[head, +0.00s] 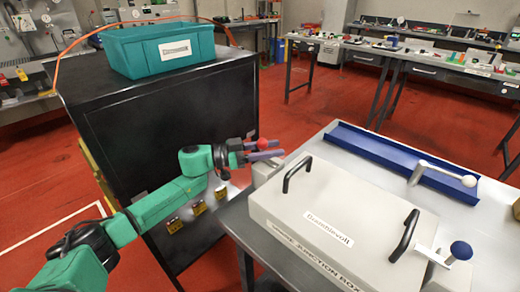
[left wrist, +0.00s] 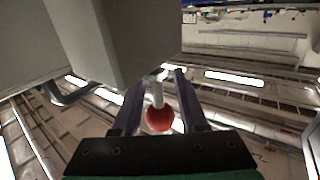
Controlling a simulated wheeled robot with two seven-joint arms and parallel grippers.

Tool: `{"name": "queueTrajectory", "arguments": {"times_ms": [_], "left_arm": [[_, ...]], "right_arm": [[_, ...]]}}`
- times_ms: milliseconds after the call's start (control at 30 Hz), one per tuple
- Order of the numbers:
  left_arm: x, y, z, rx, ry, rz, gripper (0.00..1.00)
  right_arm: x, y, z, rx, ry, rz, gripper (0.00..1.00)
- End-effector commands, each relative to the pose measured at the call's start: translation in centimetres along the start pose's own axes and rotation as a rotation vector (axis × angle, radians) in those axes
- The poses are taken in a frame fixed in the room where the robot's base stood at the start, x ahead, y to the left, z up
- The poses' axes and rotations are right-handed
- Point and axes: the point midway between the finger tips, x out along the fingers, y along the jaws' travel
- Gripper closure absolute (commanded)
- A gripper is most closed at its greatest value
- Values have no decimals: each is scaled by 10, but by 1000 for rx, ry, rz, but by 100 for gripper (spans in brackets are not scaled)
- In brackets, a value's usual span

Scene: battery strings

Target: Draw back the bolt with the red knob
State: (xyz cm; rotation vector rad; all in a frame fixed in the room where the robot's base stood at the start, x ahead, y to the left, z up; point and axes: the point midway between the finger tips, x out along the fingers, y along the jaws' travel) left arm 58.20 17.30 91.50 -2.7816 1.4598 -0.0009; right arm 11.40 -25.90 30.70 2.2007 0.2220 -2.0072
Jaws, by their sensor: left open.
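The red knob (head: 263,144) sits at the far left side of a pale grey junction box (head: 325,215). In the left wrist view the red knob (left wrist: 160,119) is on a short pale stem, between my gripper's two fingers. My left gripper (head: 281,153) is open, with its purple fingers pointing right toward the box. Gaps show on both sides of the knob in the left wrist view. The rest of the bolt is mostly hidden by the box and fingers. My right gripper is not in view.
The box has two black handles (head: 297,174) on its lid. A blue knob (head: 461,250) stands at its right, and a white-knobbed lever (head: 440,172) by a blue tray (head: 385,151). A black cabinet with a teal bin (head: 158,46) stands behind my left arm.

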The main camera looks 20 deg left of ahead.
Motion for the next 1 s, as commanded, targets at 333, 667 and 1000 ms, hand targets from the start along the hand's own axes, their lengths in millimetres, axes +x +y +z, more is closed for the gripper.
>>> {"name": "queueTrajectory", "arguments": {"times_ms": [333,667,1000], "left_arm": [[-59,0,3,0,-7,-1,58],[-132,0,1,-2,-4,-3,58],[-144,0,-1,2,1,-1,58]], "right_arm": [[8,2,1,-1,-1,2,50],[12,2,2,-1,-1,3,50],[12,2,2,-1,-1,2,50]]}}
